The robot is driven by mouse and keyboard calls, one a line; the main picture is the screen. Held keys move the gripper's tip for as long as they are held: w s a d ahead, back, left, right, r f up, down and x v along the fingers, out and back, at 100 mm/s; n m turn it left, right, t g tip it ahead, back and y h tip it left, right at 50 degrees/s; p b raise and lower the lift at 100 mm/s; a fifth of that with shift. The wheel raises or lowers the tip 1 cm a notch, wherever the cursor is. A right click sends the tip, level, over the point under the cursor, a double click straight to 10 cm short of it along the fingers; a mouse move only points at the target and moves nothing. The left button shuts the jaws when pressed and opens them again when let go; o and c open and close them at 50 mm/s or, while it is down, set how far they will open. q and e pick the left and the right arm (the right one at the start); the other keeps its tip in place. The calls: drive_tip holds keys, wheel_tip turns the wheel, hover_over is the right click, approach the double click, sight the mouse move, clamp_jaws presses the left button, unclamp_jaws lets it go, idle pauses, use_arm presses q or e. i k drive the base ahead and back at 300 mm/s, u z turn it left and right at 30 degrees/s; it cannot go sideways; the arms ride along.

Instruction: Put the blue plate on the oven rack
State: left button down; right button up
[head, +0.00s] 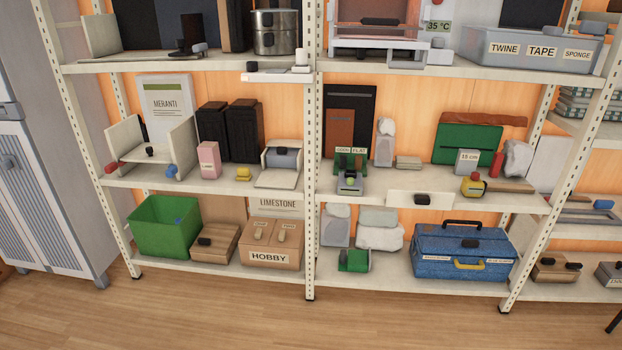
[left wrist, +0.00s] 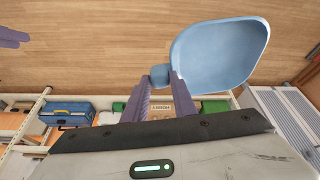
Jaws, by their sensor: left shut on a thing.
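The blue plate (left wrist: 222,52), a shallow rounded-square dish with a small blue knob (left wrist: 160,75), shows in the left wrist view. My left gripper (left wrist: 161,78) is shut on the knob, and the plate extends up and to the right of the purple fingers, above the floor. Purple parts that look like my right gripper's fingers (left wrist: 12,38) show at the left edge of that view, too cut off to judge. In the head view, a white oven-like box (head: 375,42) with a clear front and a 35 °C display stands on the top shelf. I cannot make out its rack clearly.
Metal shelving with an upright post (head: 310,150) fills the head view. A steel pot (head: 275,32) stands left of the oven-like box, and a grey bin (head: 530,48) labelled TWINE, TAPE and SPONGE stands right. The wooden floor (head: 250,315) in front is clear.

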sight(367, 22)
drive_tip(key=k, duration=0.55)
drive_tip(key=z, duration=1.1)
drive_tip(key=i, duration=2.3)
drive_tip(key=u, duration=0.7)
